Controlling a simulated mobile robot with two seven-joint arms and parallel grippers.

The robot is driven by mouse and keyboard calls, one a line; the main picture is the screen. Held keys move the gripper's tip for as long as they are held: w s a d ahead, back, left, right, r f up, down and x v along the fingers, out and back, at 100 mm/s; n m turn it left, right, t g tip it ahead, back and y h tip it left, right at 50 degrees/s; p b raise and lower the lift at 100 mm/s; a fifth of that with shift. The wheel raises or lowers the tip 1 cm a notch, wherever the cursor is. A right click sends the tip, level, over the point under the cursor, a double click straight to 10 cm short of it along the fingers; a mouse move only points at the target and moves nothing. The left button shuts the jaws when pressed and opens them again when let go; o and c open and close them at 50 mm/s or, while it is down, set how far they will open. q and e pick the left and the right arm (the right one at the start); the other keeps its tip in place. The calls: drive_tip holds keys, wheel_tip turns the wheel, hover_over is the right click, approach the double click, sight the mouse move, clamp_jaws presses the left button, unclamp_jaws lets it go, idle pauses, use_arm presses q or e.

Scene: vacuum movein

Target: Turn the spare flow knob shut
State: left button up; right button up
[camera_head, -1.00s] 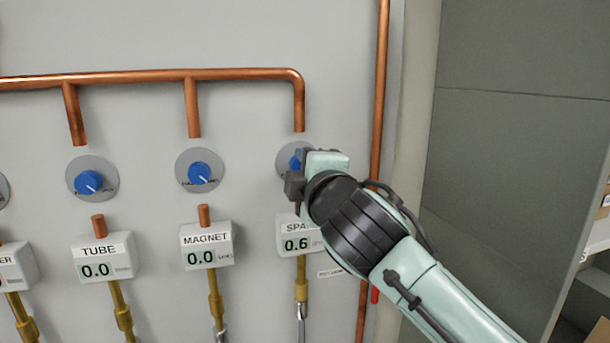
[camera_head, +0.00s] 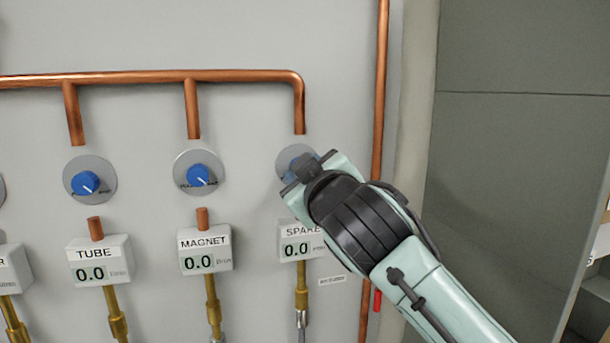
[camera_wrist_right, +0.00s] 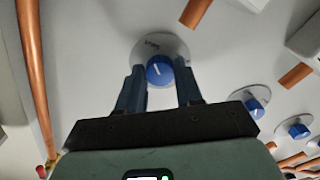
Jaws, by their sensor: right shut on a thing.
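The blue spare flow knob (camera_wrist_right: 160,70) sits on its round grey plate (camera_head: 290,156), above the readout box marked SPARE (camera_head: 297,248), which shows 0.0. My right gripper (camera_head: 303,166) is at the panel, shut on this knob. In the right wrist view the knob is between the two dark fingers of my right gripper (camera_wrist_right: 159,74), and its white mark shows. In the head view the gripper hides most of the knob. My left gripper is not in view.
The magnet knob (camera_head: 198,175) and tube knob (camera_head: 86,183) are to the left; both readouts show 0.0. A copper pipe (camera_head: 190,76) runs above, and a vertical copper pipe (camera_head: 379,100) stands close right of the spare knob.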

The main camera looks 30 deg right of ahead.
drive_tip(key=shift+m, duration=0.4)
drive_tip(key=o, duration=1)
drive_tip(key=shift+o, duration=0.2)
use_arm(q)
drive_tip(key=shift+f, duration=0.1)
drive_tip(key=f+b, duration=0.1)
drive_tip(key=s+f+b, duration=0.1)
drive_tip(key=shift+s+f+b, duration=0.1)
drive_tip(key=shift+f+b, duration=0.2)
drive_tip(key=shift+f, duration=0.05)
use_arm(e)
drive_tip(key=v, duration=1.3)
drive_tip(key=shift+s, duration=0.2)
